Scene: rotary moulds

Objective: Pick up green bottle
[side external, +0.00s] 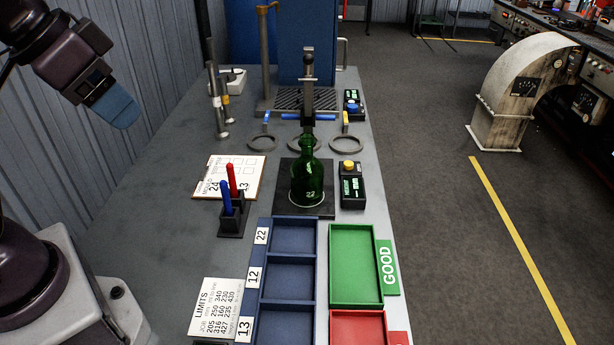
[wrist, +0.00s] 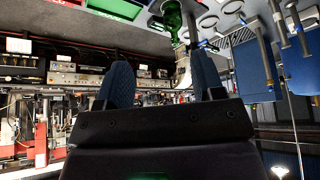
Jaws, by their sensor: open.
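The green bottle (side external: 308,178) stands upright on a dark square pad (side external: 327,208) near the middle of the bench in the side view. It also shows, upside down, at the top of the wrist view (wrist: 172,18). My gripper (side external: 114,105) is high at the upper left of the side view, well apart from the bottle. In the wrist view my gripper (wrist: 160,78) has its two blue fingers spread with nothing between them.
Behind the bottle are rings with handles (side external: 307,142) and a grey post (side external: 309,75). A yellow-buttoned box (side external: 352,190) is right of it. A pen holder (side external: 233,220) stands left. Blue trays (side external: 292,238) and a green GOOD tray (side external: 355,265) lie in front.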

